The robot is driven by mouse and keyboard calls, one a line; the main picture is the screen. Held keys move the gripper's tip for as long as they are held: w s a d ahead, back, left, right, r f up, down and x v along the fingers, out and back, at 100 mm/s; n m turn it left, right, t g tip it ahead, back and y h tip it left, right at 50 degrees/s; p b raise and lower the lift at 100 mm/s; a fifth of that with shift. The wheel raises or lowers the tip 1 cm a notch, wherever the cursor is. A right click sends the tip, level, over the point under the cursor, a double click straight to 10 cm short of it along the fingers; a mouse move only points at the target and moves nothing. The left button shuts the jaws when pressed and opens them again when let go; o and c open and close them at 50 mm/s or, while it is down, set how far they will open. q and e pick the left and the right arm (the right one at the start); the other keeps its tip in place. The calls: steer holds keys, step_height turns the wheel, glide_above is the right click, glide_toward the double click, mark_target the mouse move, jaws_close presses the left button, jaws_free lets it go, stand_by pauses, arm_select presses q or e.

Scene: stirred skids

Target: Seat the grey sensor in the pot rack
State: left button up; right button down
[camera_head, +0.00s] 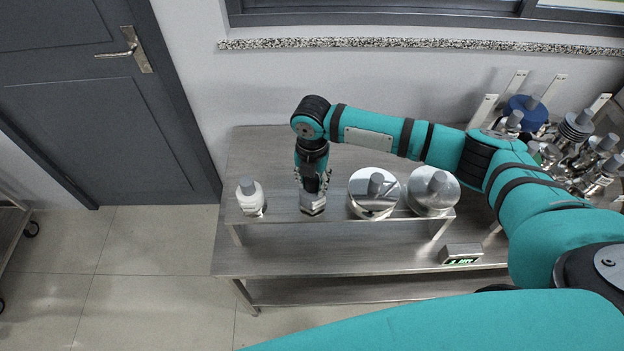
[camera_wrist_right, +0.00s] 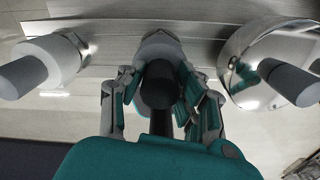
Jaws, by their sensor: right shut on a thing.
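My right gripper (camera_head: 312,184) comes down from above over the pot rack (camera_head: 281,212), a raised steel shelf on the table. It is shut on the grey sensor (camera_head: 312,206), a silver metal body with a dark grey knob on top. In the right wrist view the fingers (camera_wrist_right: 162,100) close around the knob of the sensor (camera_wrist_right: 160,45). The sensor looks upright, between a small pot on the left and a wide one on the right. The gripper hides part of it, and I cannot tell whether it touches the rack. My left gripper is out of view.
A small white-and-silver pot (camera_head: 250,197) and two wide silver pots (camera_head: 374,193) (camera_head: 433,190) stand along the rack. A small box with a green display (camera_head: 460,254) sits on the steel table (camera_head: 330,255). Crowded metal parts and a blue-topped piece (camera_head: 527,113) fill the right.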

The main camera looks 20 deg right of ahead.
steer(key=shift+f, duration=0.15)
stand_by(0.4)
steer(key=c, duration=0.8)
jaws_free()
steer(key=shift+c, duration=0.2)
step_height(320, 180, up, 12)
